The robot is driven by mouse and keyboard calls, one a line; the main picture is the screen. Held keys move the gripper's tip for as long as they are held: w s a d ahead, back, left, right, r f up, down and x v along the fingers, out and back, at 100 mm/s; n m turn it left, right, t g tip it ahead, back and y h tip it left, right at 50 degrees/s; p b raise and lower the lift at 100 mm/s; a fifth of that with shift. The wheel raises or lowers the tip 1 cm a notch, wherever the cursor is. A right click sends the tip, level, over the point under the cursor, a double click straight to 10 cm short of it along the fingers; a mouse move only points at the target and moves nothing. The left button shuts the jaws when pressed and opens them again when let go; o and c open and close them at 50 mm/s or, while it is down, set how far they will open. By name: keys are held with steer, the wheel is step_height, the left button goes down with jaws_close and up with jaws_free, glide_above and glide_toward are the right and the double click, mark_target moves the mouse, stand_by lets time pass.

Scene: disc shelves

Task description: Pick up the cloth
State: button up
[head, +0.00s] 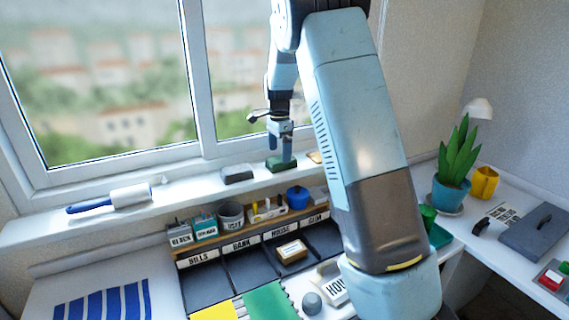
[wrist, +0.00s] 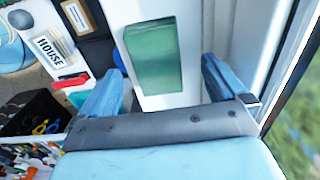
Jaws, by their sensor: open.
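The cloth (head: 280,165) is a small dark-green rectangular pad on the white windowsill, below the window frame. My gripper (head: 281,146) points down just above it in the head view. In the wrist view the cloth (wrist: 152,52) lies flat on the sill, between and beyond the blue fingers of my open gripper (wrist: 163,70). The fingers stand on either side of it with nothing held. I cannot tell the exact height gap.
A dark grey block (head: 237,175) lies left of the cloth, and a lint roller (head: 110,198) farther left. The window frame (head: 213,75) rises behind. Below the sill, a wooden shelf holds a grey cup (head: 231,214) and a blue pot (head: 297,197).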

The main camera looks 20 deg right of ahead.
steer(key=f, duration=0.4)
steer(key=shift+d, duration=0.2)
steer(key=shift+c, duration=0.5)
steer(key=c, duration=1)
steer(key=shift+o, duration=0.2)
steer(key=shift+r, duration=0.55)
step_height(320, 180, up, 3)
steer(key=shift+s+f, duration=0.1)
steer(key=shift+f, duration=0.1)
steer(key=s+r, duration=0.9)
steer(key=s, duration=0.5)
steer(key=shift+a+r, duration=0.2)
